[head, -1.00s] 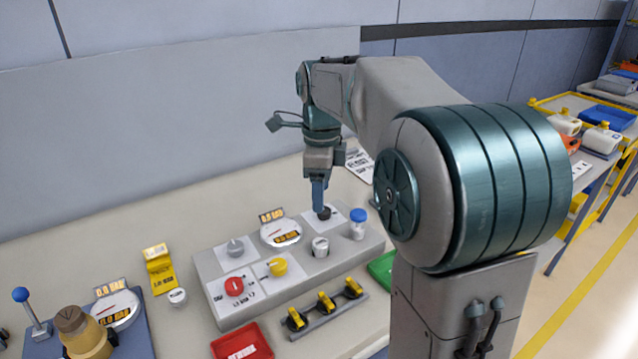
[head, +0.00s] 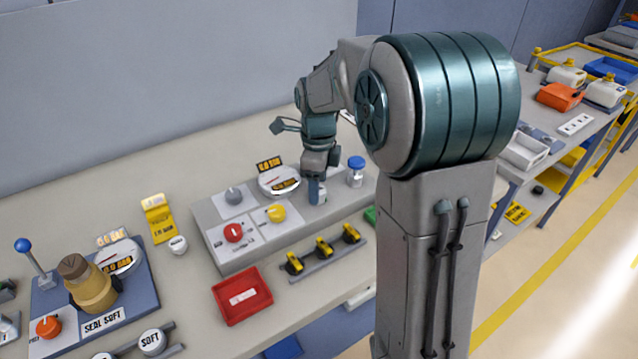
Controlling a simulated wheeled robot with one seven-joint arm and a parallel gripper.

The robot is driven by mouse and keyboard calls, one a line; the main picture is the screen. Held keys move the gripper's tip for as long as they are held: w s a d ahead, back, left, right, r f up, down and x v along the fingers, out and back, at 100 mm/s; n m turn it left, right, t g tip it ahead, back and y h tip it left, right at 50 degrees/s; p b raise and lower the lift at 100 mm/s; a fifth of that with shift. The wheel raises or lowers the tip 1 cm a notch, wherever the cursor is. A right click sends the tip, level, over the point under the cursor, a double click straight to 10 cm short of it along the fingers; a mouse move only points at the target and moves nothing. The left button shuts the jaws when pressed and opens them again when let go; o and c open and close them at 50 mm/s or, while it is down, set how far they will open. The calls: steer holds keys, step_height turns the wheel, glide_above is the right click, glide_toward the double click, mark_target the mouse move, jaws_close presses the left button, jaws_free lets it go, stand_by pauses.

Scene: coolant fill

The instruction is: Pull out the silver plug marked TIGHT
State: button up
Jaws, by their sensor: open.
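A silver plug (head: 318,199) stands upright in the grey raised panel (head: 250,250), right of the yellow knob. It is mostly covered by my gripper (head: 316,190), and I cannot read a TIGHT mark on it. A second small silver-white plug-like piece (head: 178,245) stands on the bench left of the panel. A round piece marked SOFT (head: 152,342) sits on a rack at the bottom left.
A blue-capped jar (head: 355,172) stands close to the right of my gripper. A white gauge (head: 279,181) and a yellow knob (head: 276,213) are close on its left. A red tray (head: 242,296) and a rack of yellow clips (head: 324,249) lie in front.

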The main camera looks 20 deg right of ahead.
steer(key=shift+f, duration=0.35)
steer(key=c, duration=1.1)
steer(key=shift+o, duration=1.3)
steer(key=shift+c, duration=0.3)
steer(key=shift+r, duration=0.2)
steer(key=shift+r+p, duration=0.2)
steer(key=shift+p, duration=0.1)
steer(key=shift+c, duration=0.7)
